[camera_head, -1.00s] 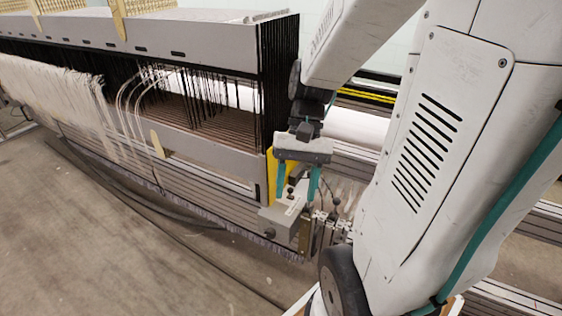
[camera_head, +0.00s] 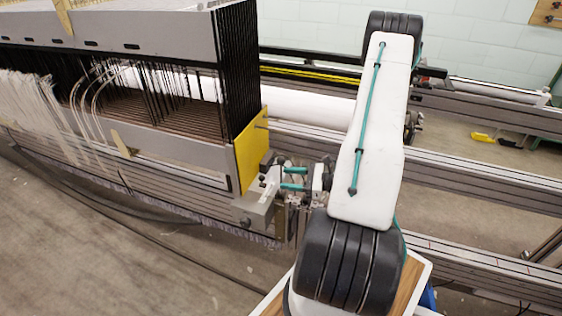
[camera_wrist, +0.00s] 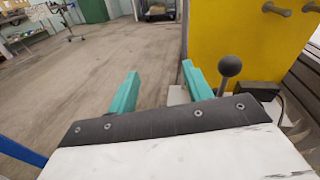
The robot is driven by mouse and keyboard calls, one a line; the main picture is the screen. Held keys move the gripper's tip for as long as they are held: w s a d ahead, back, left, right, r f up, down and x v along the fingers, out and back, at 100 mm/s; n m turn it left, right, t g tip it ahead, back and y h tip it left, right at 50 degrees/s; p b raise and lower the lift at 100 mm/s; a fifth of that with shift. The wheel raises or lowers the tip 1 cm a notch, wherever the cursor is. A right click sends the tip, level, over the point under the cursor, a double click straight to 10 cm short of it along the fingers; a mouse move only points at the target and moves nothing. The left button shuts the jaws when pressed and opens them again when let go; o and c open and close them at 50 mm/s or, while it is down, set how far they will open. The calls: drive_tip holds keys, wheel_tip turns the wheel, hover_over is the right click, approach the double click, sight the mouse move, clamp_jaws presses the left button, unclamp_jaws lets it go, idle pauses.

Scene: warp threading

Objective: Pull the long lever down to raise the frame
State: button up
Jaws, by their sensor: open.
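My gripper (camera_head: 284,179) is open and empty at the right end of the machine, its teal fingers pointing left in the head view. In the wrist view my gripper (camera_wrist: 160,78) shows a clear gap between its fingers. A lever with a dark ball knob (camera_wrist: 229,66) stands upright just right of the right finger, outside the gap. Its lower part is hidden behind the gripper body. In the head view a small dark knob (camera_head: 262,181) shows above the grey box (camera_head: 256,212), close left of the fingertips. I cannot tell if this is the same lever.
A yellow end plate (camera_head: 250,150) rises beside the gripper; two pegs stick out of it in the wrist view (camera_wrist: 230,30). The grey frame (camera_head: 180,147) with dark threads lies left. Long metal rails run right. Open floor (camera_wrist: 70,85) lies left in the wrist view.

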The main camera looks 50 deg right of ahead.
sight(281, 161)
drive_tip(key=w+d+f+m+t+h, duration=0.2)
drive_tip(key=w+d+m+t+h, duration=0.1)
drive_tip(key=d+h, duration=0.4)
drive_tip(key=shift+y, duration=0.7)
drive_tip(key=w, duration=0.6)
drive_tip(key=shift+w+a+r, duration=0.1)
drive_tip(key=shift+w+a, duration=0.2)
clamp_jaws()
